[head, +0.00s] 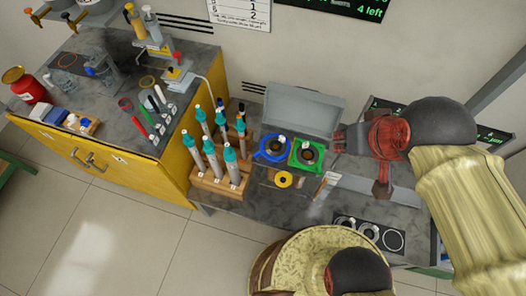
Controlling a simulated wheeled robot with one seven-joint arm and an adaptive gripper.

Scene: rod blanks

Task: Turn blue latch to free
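A blue ring-shaped piece (272,149), which looks like the blue latch, surrounds a dark round opening on the grey unit (265,172) at the middle. A small tab seems to stick out at its left side. A green square piece (306,154) surrounds a second opening just right of it. My gripper (358,165) is to the right of both pieces, with its dark reddish fingers spread apart and nothing seen between them. It is apart from the blue piece, with the green one between them. The exact turn of the latch is too small to tell.
A raised grey lid (304,112) stands behind the rings. A yellow ring (284,180) is in front. Several teal-capped rods stand in a wooden rack (219,187) at left. A yellow cabinet (186,148) with crowded top is farther left. A panel with round holes (369,233) is at lower right.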

